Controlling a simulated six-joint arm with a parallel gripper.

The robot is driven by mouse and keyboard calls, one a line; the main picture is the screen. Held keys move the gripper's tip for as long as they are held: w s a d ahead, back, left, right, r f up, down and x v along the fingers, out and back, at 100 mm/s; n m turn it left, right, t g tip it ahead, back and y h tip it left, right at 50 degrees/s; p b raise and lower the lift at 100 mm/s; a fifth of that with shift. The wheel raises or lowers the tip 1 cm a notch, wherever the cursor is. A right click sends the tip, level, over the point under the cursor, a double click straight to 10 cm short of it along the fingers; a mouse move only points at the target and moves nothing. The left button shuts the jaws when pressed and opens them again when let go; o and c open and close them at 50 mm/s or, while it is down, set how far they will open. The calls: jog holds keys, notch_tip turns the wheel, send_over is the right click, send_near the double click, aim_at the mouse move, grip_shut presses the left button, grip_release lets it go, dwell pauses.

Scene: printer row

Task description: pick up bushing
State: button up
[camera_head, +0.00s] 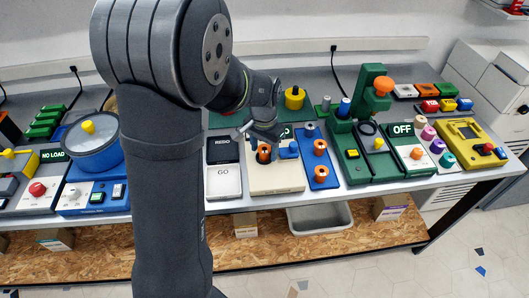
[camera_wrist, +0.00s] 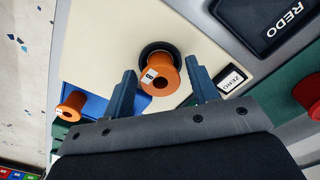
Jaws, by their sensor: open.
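An orange flanged bushing (camera_wrist: 157,72) with a small white label stands on a round black seat on the cream station (camera_wrist: 205,35). It also shows in the head view (camera_head: 264,153), partly under my gripper. My gripper (camera_wrist: 160,78) is open, with one dark finger on each side of this bushing in the wrist view. I cannot tell whether either finger touches it. Nothing is held. Two more orange bushings stand on the blue plate at the right, a far one (camera_head: 320,147) and a near one (camera_head: 321,171).
A REDO and GO panel (camera_head: 223,180) lies left of the cream station (camera_head: 276,182). A green press (camera_head: 371,90) stands to the right, beside an OFF panel (camera_head: 402,130). A yellow-topped part (camera_head: 294,98) stands behind. My arm hides part of the bench at the left.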

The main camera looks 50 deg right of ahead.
jog(key=shift+f, duration=0.25)
jog(key=c, duration=0.9)
jog(key=shift+o, duration=0.2)
